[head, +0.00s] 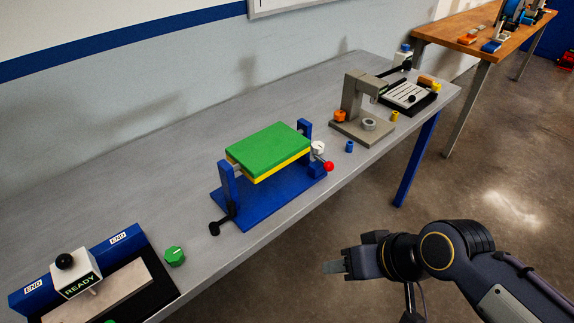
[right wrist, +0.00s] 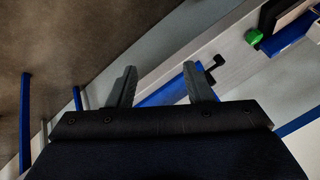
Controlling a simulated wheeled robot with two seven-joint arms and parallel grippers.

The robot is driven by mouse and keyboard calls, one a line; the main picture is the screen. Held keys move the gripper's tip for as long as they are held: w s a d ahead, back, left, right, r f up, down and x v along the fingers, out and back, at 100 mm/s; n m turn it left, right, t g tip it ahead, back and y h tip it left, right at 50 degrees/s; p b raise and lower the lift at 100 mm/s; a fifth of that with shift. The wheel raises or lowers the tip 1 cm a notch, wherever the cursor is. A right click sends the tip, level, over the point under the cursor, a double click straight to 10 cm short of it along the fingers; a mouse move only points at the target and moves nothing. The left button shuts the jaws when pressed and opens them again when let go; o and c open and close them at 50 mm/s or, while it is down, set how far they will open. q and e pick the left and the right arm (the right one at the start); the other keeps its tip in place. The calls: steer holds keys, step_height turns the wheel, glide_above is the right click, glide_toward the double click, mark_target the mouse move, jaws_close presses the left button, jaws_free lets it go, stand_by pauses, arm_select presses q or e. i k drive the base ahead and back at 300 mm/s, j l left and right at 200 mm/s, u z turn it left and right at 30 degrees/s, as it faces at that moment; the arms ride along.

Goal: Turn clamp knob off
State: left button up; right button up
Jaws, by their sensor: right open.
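A blue fixture (head: 257,207) stands on the grey bench and carries a green and yellow block (head: 268,150) between two blue posts. A black knob (head: 214,228) sticks out at its near left foot. A white knob (head: 318,147) and a red ball-ended lever (head: 328,166) are on its right side. I cannot tell which one is the clamp knob. My right gripper (head: 335,267) is off the bench's front edge, apart from the fixture. In the right wrist view its two fingers (right wrist: 160,82) are spread and empty, with the black knob (right wrist: 211,76) beyond them. My left gripper is out of view.
A loose-looking green knob (head: 175,256) sits beside a blue END-marked station (head: 120,240) at the left. A grey press-like stand (head: 354,95) and a small blue cylinder (head: 349,146) are right of the fixture. Open floor lies before the bench.

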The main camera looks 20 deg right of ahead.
mark_target(317, 147)
steer(key=i+l+u, duration=0.2)
steer(key=l, duration=0.2)
steer(key=l+u, duration=0.2)
steer(key=l, duration=0.2)
steer(key=i+l+u, duration=0.2)
steer(key=l, duration=0.2)
steer(key=k, duration=0.05)
